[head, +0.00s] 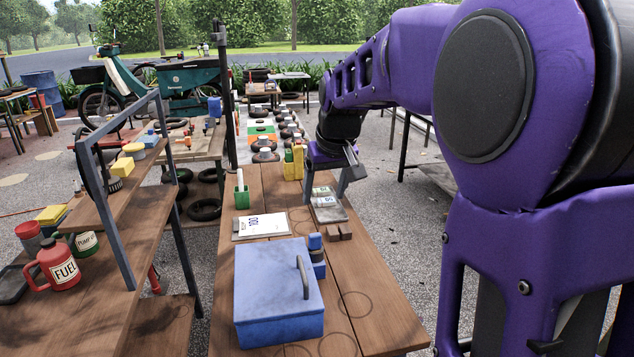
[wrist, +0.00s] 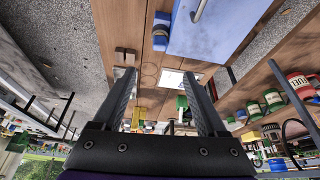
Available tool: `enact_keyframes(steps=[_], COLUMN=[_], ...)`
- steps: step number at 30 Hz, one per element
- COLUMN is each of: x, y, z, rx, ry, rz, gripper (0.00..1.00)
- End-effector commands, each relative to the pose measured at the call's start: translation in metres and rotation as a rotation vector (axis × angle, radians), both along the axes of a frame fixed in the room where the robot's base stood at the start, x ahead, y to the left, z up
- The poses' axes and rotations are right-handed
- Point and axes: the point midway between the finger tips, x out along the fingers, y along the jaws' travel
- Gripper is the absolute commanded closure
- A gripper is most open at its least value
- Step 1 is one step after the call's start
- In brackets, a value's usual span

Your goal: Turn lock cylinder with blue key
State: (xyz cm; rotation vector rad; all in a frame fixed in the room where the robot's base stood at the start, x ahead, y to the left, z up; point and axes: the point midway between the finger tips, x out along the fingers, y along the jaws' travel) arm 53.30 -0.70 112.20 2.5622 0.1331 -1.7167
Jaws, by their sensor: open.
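I cannot make out a blue key or a lock cylinder for certain in either view. A small upright blue item (head: 316,252) stands against the right side of the blue lidded box (head: 270,285); it also shows in the wrist view (wrist: 161,32), but its details are too small to tell. My gripper (head: 335,190) hangs over the far part of the wooden bench, near a grey flat item (head: 328,211). In the wrist view my gripper (wrist: 158,78) has its two fingers wide apart with nothing between them.
A clipboard (head: 262,226), green holder (head: 242,197), yellow bottles (head: 293,165) and small brown blocks (head: 339,232) stand on the bench. A dark handle (head: 302,278) rises from the blue box. A shelf frame (head: 120,170) and red fuel can (head: 57,266) are at left. Bare planks lie front right.

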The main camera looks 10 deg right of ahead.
Motion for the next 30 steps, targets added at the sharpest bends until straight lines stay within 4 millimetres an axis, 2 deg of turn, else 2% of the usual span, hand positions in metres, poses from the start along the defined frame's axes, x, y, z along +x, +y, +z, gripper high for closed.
enact_keyframes(steps=[18,24,30], x=[0.046,0.057,0.061], y=[0.004,0.005,0.006], z=[-0.113,-0.137,-0.146], rx=[-0.002,-0.002,-0.002], ry=[0.001,-0.001,-0.002], rz=[0.000,0.000,0.000], gripper=[0.25,0.25,0.25])
